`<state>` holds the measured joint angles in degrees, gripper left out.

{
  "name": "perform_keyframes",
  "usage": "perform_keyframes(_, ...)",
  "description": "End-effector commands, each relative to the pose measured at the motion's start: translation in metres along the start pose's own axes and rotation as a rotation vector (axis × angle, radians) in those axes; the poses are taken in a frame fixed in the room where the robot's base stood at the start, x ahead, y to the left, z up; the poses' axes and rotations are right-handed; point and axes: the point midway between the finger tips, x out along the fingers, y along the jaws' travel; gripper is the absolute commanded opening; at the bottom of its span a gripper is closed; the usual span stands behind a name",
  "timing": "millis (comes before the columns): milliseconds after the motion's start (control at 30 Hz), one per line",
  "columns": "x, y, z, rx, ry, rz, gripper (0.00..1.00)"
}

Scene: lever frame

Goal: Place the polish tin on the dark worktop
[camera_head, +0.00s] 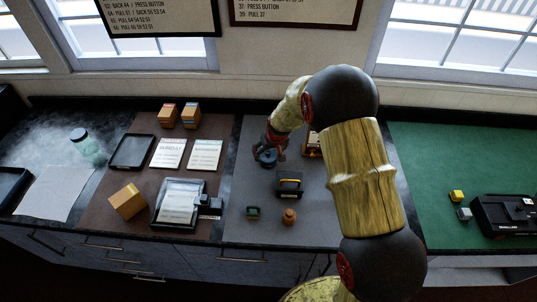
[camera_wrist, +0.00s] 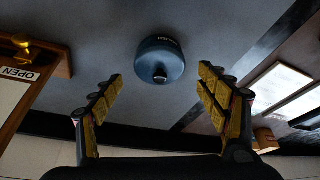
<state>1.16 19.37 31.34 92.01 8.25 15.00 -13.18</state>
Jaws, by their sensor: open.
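A round blue tin with small white lettering and a knob, apparently the polish tin (camera_wrist: 161,62), stands on the grey mat (camera_wrist: 110,25). In the head view the tin (camera_head: 266,157) is at the back of that mat, partly behind my gripper (camera_head: 272,148). In the wrist view my gripper (camera_wrist: 163,92) is open and empty, with its two fingers on either side of the tin's line and apart from it. The dark marbled worktop (camera_head: 48,123) shows at the far left and as narrow strips around the mats.
On the grey mat stand a dark box (camera_head: 290,185), a green block (camera_head: 253,212) and an orange-brown pot (camera_head: 289,216). A wooden frame with an OPEN label (camera_wrist: 25,75) is beside my gripper. A brown mat (camera_head: 223,128) holds trays, cards and boxes.

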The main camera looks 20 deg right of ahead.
Motion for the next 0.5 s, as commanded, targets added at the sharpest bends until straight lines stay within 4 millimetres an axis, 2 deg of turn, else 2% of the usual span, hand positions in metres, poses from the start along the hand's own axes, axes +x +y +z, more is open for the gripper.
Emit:
perform_keyframes(33, -0.014, 0.0, -0.002, 0.0, 0.005, 0.0, 0.75)
perform_keyframes(200, -0.047, 0.0, -0.001, 0.0, 0.003, 0.001, 0.75)
perform_keyframes(500, -0.08, 0.0, 0.0, 0.0, 0.001, 0.0, 0.75)
